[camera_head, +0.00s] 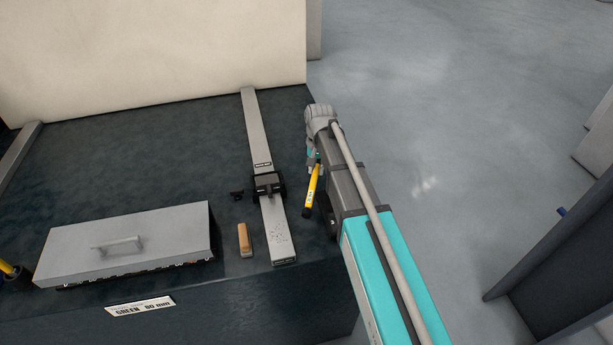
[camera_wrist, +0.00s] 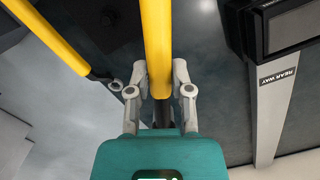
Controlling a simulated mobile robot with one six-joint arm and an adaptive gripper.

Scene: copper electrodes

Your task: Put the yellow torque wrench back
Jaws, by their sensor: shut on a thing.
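The yellow torque wrench (camera_head: 311,188) shows as a yellow shaft with a dark lower end, beside the right edge of the dark bench. My gripper (camera_wrist: 160,88) is shut on a yellow shaft (camera_wrist: 157,40) in the wrist view, with one finger on each side. In the head view my gripper (camera_head: 313,160) is partly hidden by my arm. A second yellow bar (camera_wrist: 52,38) with a dark end runs diagonally at left in the wrist view; I cannot tell what it belongs to.
On the dark bench (camera_head: 120,165) lies a grey rail (camera_head: 258,135) with a black clamp (camera_head: 268,185). A wooden-topped block (camera_head: 244,240) and a grey lidded box (camera_head: 130,240) are to its left. Another yellow item (camera_head: 8,268) shows at far left. Open floor (camera_head: 450,90) lies right.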

